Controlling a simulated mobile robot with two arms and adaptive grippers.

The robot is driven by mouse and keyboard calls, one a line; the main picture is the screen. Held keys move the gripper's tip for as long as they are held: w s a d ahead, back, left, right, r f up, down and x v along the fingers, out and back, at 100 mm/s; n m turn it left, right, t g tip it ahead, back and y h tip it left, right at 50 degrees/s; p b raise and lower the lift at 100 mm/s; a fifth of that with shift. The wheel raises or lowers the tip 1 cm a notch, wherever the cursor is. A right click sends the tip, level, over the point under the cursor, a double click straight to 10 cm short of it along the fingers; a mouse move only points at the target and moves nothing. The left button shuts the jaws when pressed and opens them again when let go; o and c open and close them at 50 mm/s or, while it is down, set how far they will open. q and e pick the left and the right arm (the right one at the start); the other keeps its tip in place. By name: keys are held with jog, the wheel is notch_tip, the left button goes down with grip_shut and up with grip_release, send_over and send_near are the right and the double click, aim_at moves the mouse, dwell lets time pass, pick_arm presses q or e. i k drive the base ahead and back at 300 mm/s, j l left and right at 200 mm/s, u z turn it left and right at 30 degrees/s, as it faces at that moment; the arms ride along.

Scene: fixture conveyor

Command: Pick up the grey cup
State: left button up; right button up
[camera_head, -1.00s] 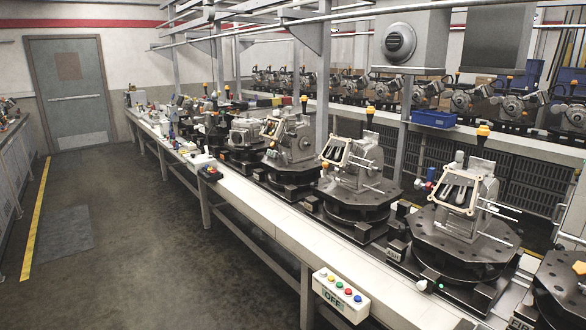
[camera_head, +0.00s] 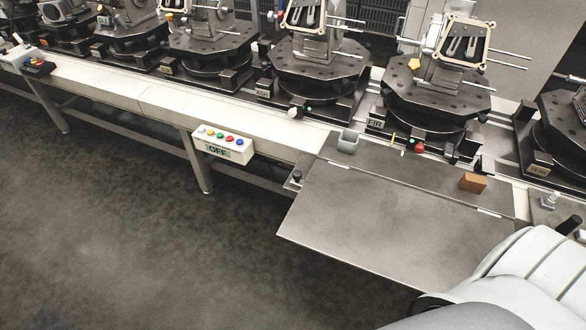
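The grey cup (camera_head: 348,141) stands upright at the back left of a grey metal side table (camera_head: 370,222), close to the conveyor edge. It is small in the head view. No gripper is near it. Neither of my grippers shows in the head view. A white rounded part of my own body fills the lower right corner.
A brown block (camera_head: 473,182) sits on the table's back right. A button box marked OFF (camera_head: 222,146) hangs on the conveyor's front. Black fixtures marked ASH (camera_head: 318,66) and FIR (camera_head: 437,95) stand behind the cup. The metal table's front is bare; open floor lies left.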

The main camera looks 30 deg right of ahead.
aim_at(348, 140)
jog(key=z, duration=1.3)
jog(key=i+l+z, duration=0.35)
jog(key=j, duration=0.1)
